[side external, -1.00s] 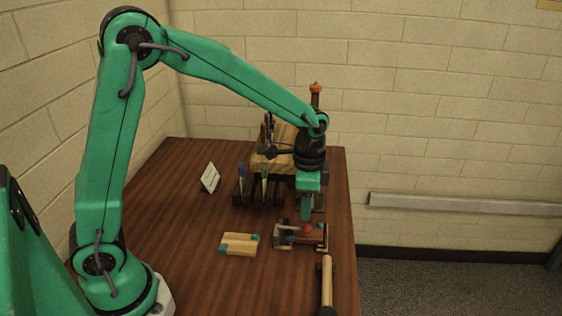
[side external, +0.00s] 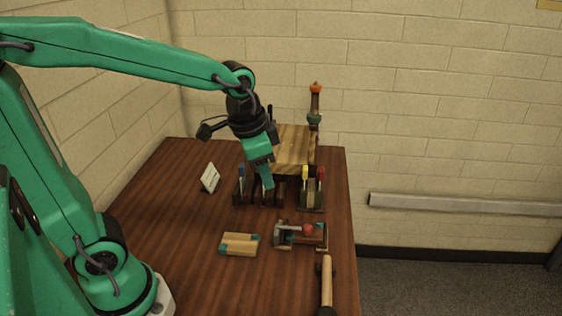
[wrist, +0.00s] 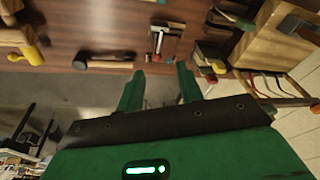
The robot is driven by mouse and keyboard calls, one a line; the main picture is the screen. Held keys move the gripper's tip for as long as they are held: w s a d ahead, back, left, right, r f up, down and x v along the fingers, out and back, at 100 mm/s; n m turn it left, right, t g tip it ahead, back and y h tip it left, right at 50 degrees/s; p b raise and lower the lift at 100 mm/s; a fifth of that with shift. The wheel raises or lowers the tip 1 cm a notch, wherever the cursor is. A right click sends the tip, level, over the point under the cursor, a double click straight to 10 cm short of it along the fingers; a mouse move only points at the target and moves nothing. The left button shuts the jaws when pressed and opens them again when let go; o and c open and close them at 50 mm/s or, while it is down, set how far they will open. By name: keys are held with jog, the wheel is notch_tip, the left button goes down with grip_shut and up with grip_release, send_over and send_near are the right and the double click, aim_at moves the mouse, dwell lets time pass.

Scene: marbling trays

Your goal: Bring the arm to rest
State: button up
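My green gripper (side external: 266,178) points down and slightly right in the side view, in front of the wooden block and over the dark tool racks. Its height above the racks is hard to judge. In the wrist view the two green fingers (wrist: 158,86) stand apart with nothing between them. My gripper is open and empty. My upper arm leans back to the left, and my forearm reaches right, sloping slightly down.
The table's left front is clear.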

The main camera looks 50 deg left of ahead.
jog(key=s+a+r+n+t, duration=0.2)
jog(key=s+r+n, duration=0.1)
jog(key=s, duration=0.7)
jog(key=shift+s+a+n+t, duration=0.15)
jog(key=shift+a+n+t, duration=0.2)
jog(key=shift+n, duration=0.45)
